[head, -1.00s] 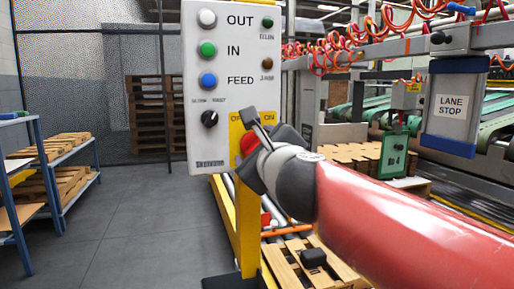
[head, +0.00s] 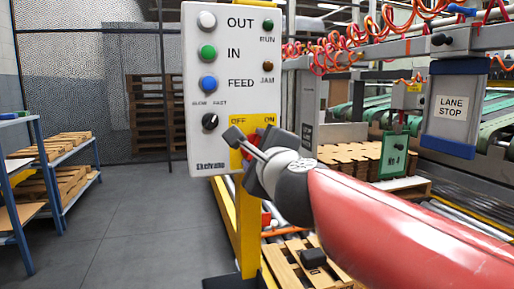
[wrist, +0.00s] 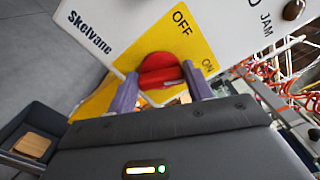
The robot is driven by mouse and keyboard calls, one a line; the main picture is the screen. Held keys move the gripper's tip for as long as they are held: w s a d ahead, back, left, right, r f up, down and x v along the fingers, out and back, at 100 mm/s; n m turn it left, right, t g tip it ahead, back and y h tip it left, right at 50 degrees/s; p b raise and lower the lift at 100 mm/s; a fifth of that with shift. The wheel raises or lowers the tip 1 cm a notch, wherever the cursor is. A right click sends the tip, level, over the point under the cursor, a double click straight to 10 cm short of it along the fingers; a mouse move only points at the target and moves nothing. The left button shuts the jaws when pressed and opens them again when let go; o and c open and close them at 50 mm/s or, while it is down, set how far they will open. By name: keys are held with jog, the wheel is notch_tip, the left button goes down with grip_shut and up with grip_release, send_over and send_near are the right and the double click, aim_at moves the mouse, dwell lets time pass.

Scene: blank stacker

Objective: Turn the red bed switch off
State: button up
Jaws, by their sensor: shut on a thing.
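The red switch (wrist: 160,72) is a round knob with a raised grip, on a yellow plate (wrist: 196,48) marked OFF and ON at the panel's lower corner. In the wrist view my gripper (wrist: 160,79) has one purple finger on each side of the knob, shut on its grip. In the head view my gripper (head: 250,149) is in front of the plate, tilted, and hides most of the red switch (head: 247,154). The OFF and ON labels show above it. I cannot tell exactly which label the grip points to.
The white panel (head: 233,55) carries white, green and blue buttons, a black selector and two small lamps, on a yellow post (head: 247,225). A blue shelf (head: 45,190) with wooden pieces stands left. Conveyor machinery fills the right. The grey floor (head: 140,220) between is clear.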

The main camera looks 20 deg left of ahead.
jog(key=n, duration=0.9)
jog(key=f+n, duration=0.1)
jog(key=n, duration=0.4)
dwell(0.7)
jog(key=o, duration=1)
jog(key=shift+r, duration=0.1)
jog(key=v, duration=0.8)
jog(key=shift+b, duration=0.35)
